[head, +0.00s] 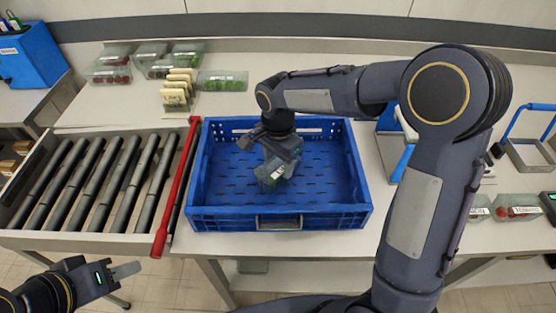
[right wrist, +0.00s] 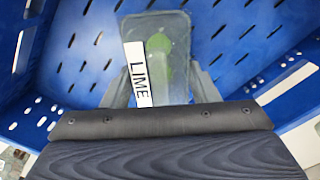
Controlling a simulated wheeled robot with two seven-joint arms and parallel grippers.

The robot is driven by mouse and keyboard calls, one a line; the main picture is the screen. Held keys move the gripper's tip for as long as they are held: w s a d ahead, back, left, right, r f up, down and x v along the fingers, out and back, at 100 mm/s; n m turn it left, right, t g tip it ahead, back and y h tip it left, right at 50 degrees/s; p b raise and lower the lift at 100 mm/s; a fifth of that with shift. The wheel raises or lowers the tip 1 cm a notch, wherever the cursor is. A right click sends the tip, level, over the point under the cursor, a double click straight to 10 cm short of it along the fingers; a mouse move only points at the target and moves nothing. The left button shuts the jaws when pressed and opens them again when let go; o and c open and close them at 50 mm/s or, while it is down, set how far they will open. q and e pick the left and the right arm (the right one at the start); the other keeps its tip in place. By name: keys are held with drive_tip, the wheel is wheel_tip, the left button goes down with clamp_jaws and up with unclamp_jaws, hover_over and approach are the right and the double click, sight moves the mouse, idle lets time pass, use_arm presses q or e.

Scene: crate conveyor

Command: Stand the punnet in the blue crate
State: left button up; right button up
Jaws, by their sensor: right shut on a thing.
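The punnet (head: 269,180) is a small clear tub with green limes inside. In the right wrist view the punnet (right wrist: 178,28) shows a white LIME label. My right gripper (head: 276,158) reaches down into the blue crate (head: 228,222) and is shut on the punnet, with a finger on each side. The punnet is inside the crate walls, near the middle; whether its base touches the slotted floor I cannot tell. The crate otherwise looks empty. My left gripper (head: 128,270) is low at the left, away from the crate; its finger gap is not clear.
A roller conveyor (head: 95,180) lies left of the crate, with a red bar (head: 178,185) between them. Several filled punnets (head: 150,55) and a rack of pale blocks (head: 177,92) stand behind. More punnets (head: 515,207) lie at the right.

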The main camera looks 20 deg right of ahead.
sight(278, 159)
drive_tip(key=shift+f, duration=0.2)
drive_tip(key=o, duration=1)
drive_tip(key=shift+r, duration=0.1)
drive_tip(key=shift+c, duration=0.2)
wheel_tip(278, 159, up, 12)
drive_tip(key=shift+r, duration=0.2)
